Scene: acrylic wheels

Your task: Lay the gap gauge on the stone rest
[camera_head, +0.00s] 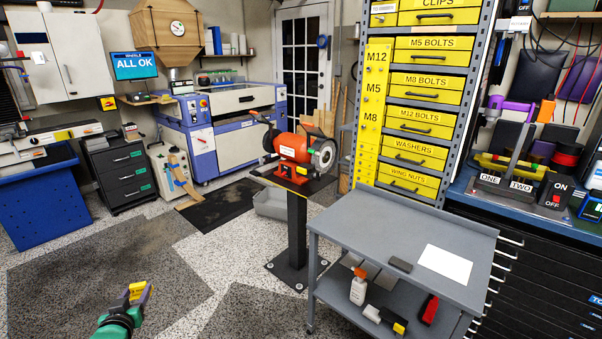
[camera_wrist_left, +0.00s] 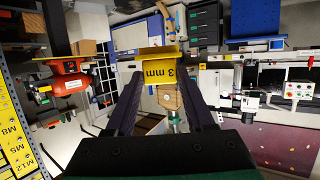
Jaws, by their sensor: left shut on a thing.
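My left gripper (camera_head: 140,292) is low at the left in the head view, over the floor and well apart from the grinder. It is shut on the yellow gap gauge (camera_head: 136,290). In the left wrist view the gauge (camera_wrist_left: 166,72), marked "3 mm", sits between the two dark fingertips (camera_wrist_left: 162,60). The red bench grinder (camera_head: 295,148) stands on a dark pedestal in the middle of the head view. Its stone wheel (camera_head: 323,155) faces right. I cannot clearly make out the stone rest beside the wheel. My right gripper is not in view.
A grey cart (camera_head: 385,225) with a white sheet (camera_head: 445,264) and a dark block (camera_head: 400,265) stands right of the grinder pedestal (camera_head: 297,230). A grey bin (camera_head: 270,204) is on the floor behind the pedestal. The floor between my left gripper and the pedestal is clear.

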